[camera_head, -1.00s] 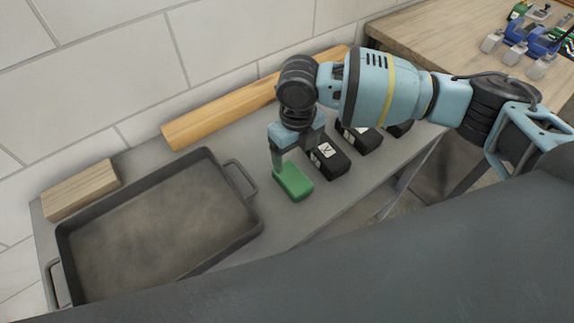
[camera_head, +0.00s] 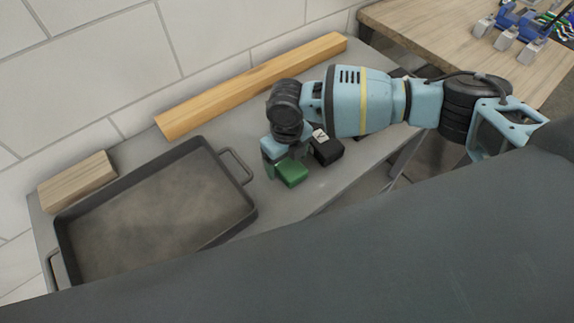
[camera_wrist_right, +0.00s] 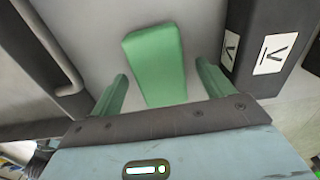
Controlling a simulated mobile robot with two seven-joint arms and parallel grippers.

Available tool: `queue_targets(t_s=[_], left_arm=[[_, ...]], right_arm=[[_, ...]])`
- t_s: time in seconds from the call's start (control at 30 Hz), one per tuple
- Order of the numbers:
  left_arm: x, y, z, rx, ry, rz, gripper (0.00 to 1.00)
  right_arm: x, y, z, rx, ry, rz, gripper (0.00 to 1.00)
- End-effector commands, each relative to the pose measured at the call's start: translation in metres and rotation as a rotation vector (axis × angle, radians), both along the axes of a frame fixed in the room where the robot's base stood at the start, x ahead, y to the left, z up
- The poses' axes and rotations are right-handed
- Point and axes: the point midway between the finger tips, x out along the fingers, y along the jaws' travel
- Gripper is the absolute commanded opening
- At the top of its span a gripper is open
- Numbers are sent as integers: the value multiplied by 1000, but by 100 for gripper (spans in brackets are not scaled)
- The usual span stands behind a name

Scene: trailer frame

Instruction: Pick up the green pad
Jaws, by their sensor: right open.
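The green pad (camera_head: 291,173) lies on the grey table, between the dark tray and a black box. In the right wrist view the green pad (camera_wrist_right: 155,62) sits between the two fingers, with a gap visible on each side. My right gripper (camera_head: 284,170) is open and low over the pad, reaching down from above it. In the wrist view the right gripper (camera_wrist_right: 160,85) shows its two green fingertips spread on either side of the pad's near end. The far finger is partly hidden in the head view. My left gripper is not in view.
A dark tray (camera_head: 72,224) with handles stands on the table to the left. A black box (camera_head: 327,152) with a white label is close to the pad's right. A long wooden beam (camera_head: 250,86) and a wooden block (camera_head: 77,180) lie along the tiled wall.

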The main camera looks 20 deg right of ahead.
Motion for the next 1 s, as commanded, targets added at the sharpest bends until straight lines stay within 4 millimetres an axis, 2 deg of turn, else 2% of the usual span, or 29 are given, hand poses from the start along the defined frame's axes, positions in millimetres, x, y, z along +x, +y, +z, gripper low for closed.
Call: queue_targets(t_s=[0.3,0.67,0.9,1.0], left_arm=[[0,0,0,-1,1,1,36],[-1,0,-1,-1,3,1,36],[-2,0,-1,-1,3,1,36],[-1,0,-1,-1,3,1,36]], right_arm=[[0,0,-5,0,0,0,80],[0,0,-5,0,0,0,33],[0,0,-4,0,-1,0,31],[1,0,2,2,-2,0,31]])
